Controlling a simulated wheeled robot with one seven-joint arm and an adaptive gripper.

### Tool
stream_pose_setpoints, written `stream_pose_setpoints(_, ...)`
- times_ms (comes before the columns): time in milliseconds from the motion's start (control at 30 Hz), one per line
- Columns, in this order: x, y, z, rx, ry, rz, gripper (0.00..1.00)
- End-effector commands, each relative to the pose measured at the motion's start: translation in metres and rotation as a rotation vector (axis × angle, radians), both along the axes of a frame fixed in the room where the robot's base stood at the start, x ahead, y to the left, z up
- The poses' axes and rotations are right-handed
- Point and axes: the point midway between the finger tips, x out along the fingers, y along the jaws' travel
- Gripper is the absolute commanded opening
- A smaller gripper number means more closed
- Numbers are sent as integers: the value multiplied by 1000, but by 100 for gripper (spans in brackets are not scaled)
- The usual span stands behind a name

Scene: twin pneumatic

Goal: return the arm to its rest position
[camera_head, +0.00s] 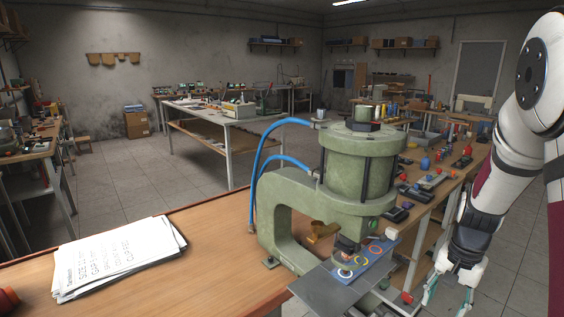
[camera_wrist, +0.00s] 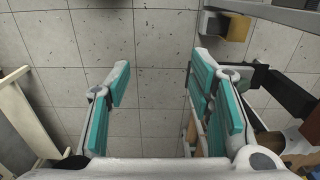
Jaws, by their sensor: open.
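My gripper (camera_head: 449,294) hangs pointing down at the lower right of the head view, to the right of the green press and beside the bench. In the wrist view my gripper (camera_wrist: 158,88) shows its two teal-padded fingers spread wide. Nothing is between them, only the tiled floor (camera_wrist: 150,40) below. My arm comes down along the right edge of the head view.
A green pneumatic press (camera_head: 345,185) with blue hoses stands on the wooden bench (camera_head: 215,235). A paper stack (camera_head: 115,258) lies at left. A cluttered bench (camera_head: 440,185) runs behind, left of my arm.

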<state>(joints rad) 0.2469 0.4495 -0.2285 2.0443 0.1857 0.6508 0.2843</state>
Motion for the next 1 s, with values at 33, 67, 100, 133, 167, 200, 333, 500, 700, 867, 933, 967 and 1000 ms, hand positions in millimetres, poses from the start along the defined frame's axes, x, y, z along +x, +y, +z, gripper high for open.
stream_pose_setpoints(33,-1,3,7,0,-9,11,48)
stream_pose_setpoints(67,-1,6,10,1,-12,18,48)
stream_pose_setpoints(100,-2,9,14,3,-15,27,48)
stream_pose_setpoints(133,-3,11,18,4,-18,35,48)
stream_pose_setpoints(167,-3,14,23,5,-23,44,48)
stream_pose_setpoints(200,-5,18,28,5,-29,55,48)
stream_pose_setpoints(333,-10,32,50,8,-52,104,48)
stream_pose_setpoints(500,-24,58,87,8,-93,193,48)
stream_pose_setpoints(700,-61,102,144,-6,-161,361,48)
stream_pose_setpoints(867,-101,133,179,-31,-210,502,48)
stream_pose_setpoints(933,-120,144,190,-49,-230,563,48)
stream_pose_setpoints(967,-128,149,195,-56,-239,589,48)
stream_pose_setpoints(1000,-139,155,200,-67,-252,623,48)
